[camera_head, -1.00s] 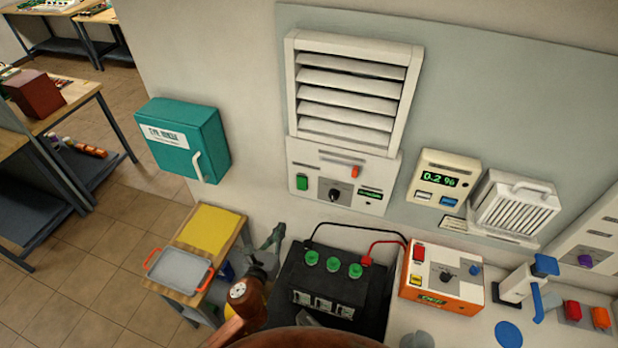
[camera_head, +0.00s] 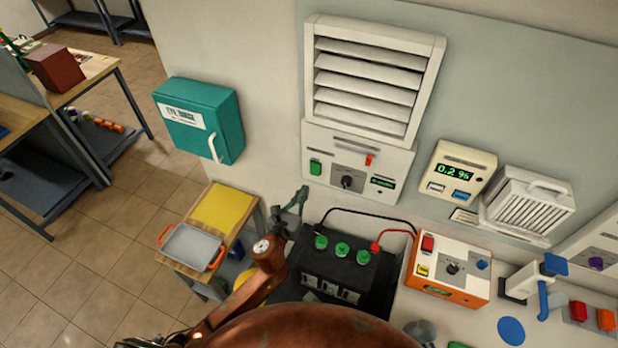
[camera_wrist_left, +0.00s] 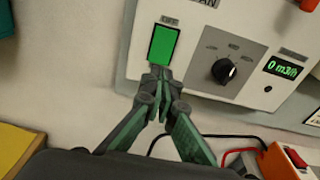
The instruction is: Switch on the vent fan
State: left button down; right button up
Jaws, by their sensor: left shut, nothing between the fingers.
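The vent fan panel (camera_head: 333,190) is a white box under the louvred vent (camera_head: 367,78) on the wall. It has a green switch (camera_head: 315,167), a black knob (camera_head: 347,181) and a small display (camera_head: 383,182). In the left wrist view, the green switch (camera_wrist_left: 163,42) has "OFF" above it, and the display (camera_wrist_left: 285,68) reads 0 m3/h. My left gripper (camera_head: 303,192) is shut and empty, just below the switch. In the left wrist view its fingertips (camera_wrist_left: 158,72) overlap the switch's lower edge; I cannot tell whether they touch. My right gripper is not in view.
A black battery (camera_head: 340,268) with green caps and black and red cables stands below the panel. An orange-white charger (camera_head: 447,268) is to its right. A teal wall box (camera_head: 200,120) hangs at left, above a small table with a grey tray (camera_head: 192,247).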

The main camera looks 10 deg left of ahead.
aim_at(314, 174)
pick_arm(q)
jog(key=x, duration=0.7)
jog(key=shift+w+p, duration=0.15)
jog(key=shift+p, duration=0.25)
